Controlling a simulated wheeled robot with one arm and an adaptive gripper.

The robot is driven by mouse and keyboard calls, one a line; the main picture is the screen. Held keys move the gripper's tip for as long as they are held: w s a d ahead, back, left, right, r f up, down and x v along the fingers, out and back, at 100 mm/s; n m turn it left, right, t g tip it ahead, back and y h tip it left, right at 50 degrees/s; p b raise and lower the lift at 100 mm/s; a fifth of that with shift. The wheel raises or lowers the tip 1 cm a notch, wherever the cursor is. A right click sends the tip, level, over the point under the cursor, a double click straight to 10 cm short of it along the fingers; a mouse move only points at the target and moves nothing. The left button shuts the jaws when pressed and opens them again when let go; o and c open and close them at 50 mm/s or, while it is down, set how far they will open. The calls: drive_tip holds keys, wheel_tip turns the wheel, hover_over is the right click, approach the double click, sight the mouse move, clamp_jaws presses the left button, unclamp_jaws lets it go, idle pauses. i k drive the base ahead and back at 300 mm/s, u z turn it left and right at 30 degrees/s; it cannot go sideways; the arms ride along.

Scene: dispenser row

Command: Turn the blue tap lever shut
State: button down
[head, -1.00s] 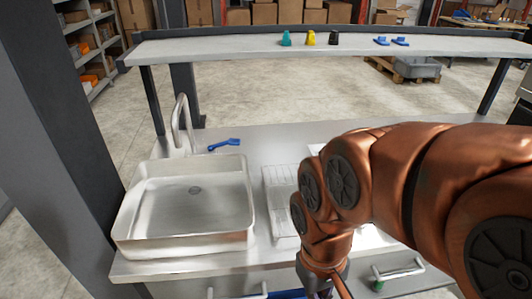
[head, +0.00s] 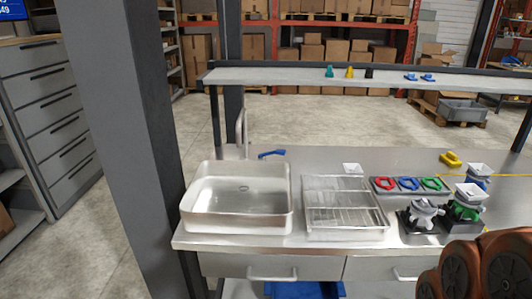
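The blue tap lever (head: 271,154) lies low on the counter just right of the base of the tall metal tap (head: 241,130). The tap stands behind the steel sink (head: 237,203). Only copper-coloured links of my arm show at the bottom right of the head view. My gripper is out of the picture, well away from the lever. No water stream is clear to see.
Right of the sink are a drain rack (head: 344,207), a tray with red, blue and green rings (head: 409,185), and dispensers (head: 424,216). A raised shelf (head: 300,75) spans the counter's back. A dark post (head: 115,130) stands left. The counter around the lever is clear.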

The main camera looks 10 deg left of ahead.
sight(282, 152)
drive_tip(key=u, duration=0.8)
drive_tip(key=i, duration=0.8)
drive_tip(key=u, duration=0.6)
